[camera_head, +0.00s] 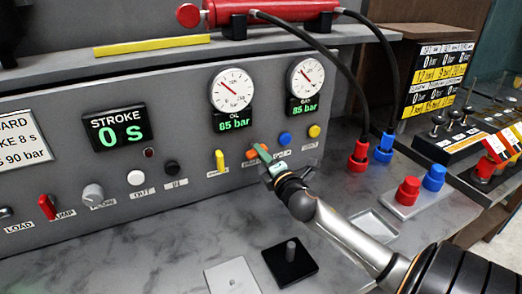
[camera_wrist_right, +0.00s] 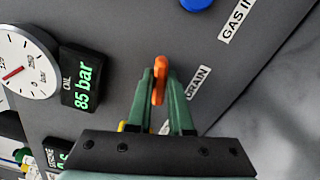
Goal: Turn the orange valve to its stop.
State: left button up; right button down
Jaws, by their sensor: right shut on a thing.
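The orange valve (camera_wrist_right: 159,80) sits on the grey panel by the label reading DRAIN. In the wrist view my right gripper (camera_wrist_right: 161,92) is shut on it, with a green finger on each side. In the head view the orange valve (camera_head: 253,152) shows only in part behind my right gripper (camera_head: 262,156), whose arm comes in from the lower right. The oil gauge (camera_head: 231,90) above it reads 85 bar, and so does the gas gauge (camera_head: 305,78). My left gripper is not in view.
A yellow valve (camera_head: 221,155) stands just left of the orange one, and a blue knob (camera_head: 285,138) and a yellow knob (camera_head: 314,131) to its right. Black hoses hang at the right. A black block with a peg (camera_head: 290,262) lies on the bench below.

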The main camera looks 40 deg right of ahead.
jog(key=shift+f+m+p, duration=0.1)
jog(key=shift+m+p, duration=0.45)
jog(key=shift+m, duration=1.15)
jog(key=c, duration=0.8)
grip_release()
jog(key=shift+s, duration=0.1)
jog(key=shift+b+v, duration=0.6)
jog(key=shift+v, duration=5.6)
